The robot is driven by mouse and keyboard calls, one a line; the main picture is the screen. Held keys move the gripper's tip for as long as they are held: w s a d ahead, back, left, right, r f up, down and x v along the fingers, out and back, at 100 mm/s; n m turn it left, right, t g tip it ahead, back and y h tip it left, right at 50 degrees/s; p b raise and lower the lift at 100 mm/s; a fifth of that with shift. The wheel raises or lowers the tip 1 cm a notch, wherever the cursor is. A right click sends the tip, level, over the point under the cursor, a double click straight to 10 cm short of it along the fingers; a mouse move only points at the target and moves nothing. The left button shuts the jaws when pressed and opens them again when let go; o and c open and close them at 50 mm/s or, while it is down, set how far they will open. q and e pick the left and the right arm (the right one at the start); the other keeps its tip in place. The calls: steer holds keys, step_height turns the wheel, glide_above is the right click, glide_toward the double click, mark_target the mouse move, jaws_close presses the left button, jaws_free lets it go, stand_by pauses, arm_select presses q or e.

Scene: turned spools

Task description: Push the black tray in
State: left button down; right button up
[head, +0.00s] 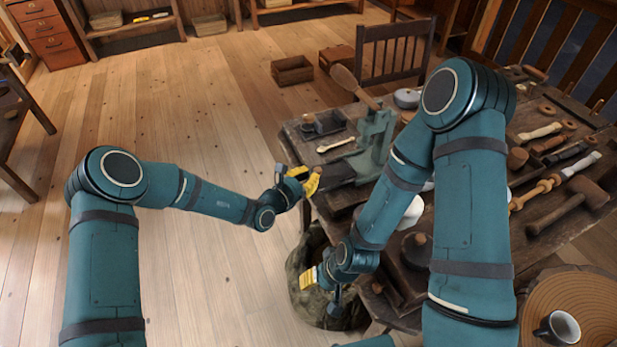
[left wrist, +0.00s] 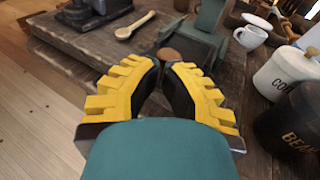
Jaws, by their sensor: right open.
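A wooden spoon (left wrist: 135,25) lies beside the tray. A green machine (head: 376,140) stands behind my left gripper. A white mug (left wrist: 249,36) and lettered canisters (left wrist: 290,75) stand to the right. A sack (head: 300,262) stands on the floor below.

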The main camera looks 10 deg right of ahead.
mark_target(335, 174)
arm_select(q)
steer(key=shift+d, duration=0.1)
steer(key=d, duration=0.2)
steer(key=w+d, duration=0.1)
steer(key=d, duration=0.5)
steer(key=shift+w+p, duration=0.3)
steer(key=shift+p, duration=0.05)
